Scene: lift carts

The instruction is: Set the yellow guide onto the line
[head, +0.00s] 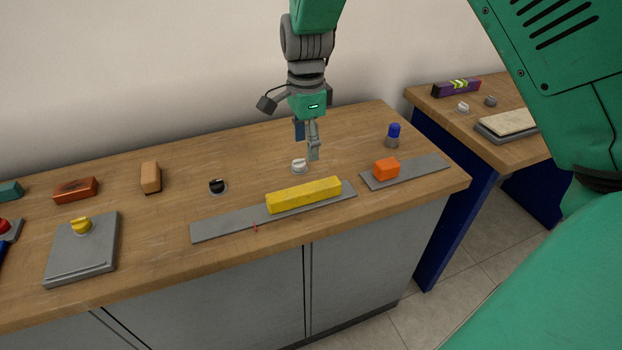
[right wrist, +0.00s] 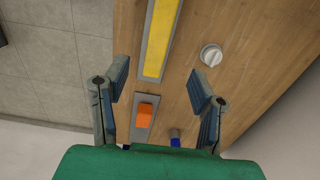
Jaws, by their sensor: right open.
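The yellow guide (head: 304,195) is a long yellow bar lying on the right part of a flat grey strip (head: 212,229). A thin red line mark (head: 255,228) shows on the strip's front edge, left of the guide and apart from it. My right gripper (head: 313,155) points down above the bench behind the guide, near a white knob. In the right wrist view its fingers (right wrist: 160,85) are spread with nothing between them, and the guide (right wrist: 160,38) shows beyond them. My left gripper is not in view.
A white knob (head: 299,166) and black knob (head: 218,186) stand behind the strip. An orange block (head: 386,168) sits on a second grey strip (head: 429,167); a blue-topped knob (head: 393,133) is behind it. A yellow knob stands on a grey plate (head: 70,262) at left.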

